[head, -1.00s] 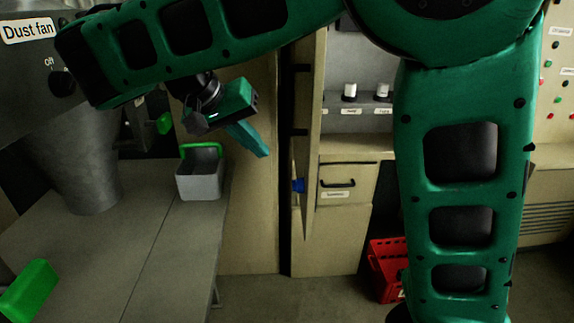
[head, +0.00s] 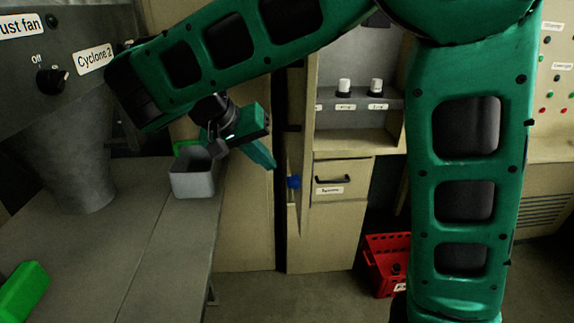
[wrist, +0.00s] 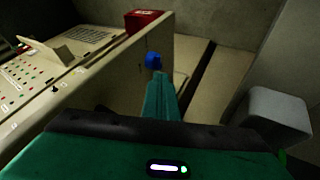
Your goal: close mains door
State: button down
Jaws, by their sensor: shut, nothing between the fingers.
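The mains door seems to be the narrow beige panel (head: 305,130), seen nearly edge-on beside the open-fronted cabinet; its label is not visible. A blue knob (head: 294,182) sits on its left side. In the wrist view, the blue knob (wrist: 153,60) shows just beyond my fingertips, against a large beige panel (wrist: 115,85). My gripper (head: 270,164) is shut and empty, left of the knob and slightly above it in the head view. It points down and right. In the wrist view, the closed fingers (wrist: 160,82) appear apart from the knob, though depth is hard to judge.
A grey bin (head: 193,178) stands on the grey table (head: 120,245) below my wrist. The cabinet has a drawer (head: 342,180) and shelf with two white-topped knobs (head: 360,86). A red crate (head: 385,265) is on the floor. A dark gap runs left of the door.

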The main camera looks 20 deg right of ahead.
jog(key=shift+s+d+f, duration=0.15)
jog(key=shift+d+f, duration=0.2)
jog(key=shift+d, duration=0.55)
jog(key=shift+s+d+f, duration=0.1)
jog(key=shift+d+f, duration=0.25)
jog(key=shift+d, duration=0.55)
jog(key=shift+s+d+f, duration=0.15)
jog(key=shift+d+f, duration=0.2)
jog(key=shift+d, duration=0.55)
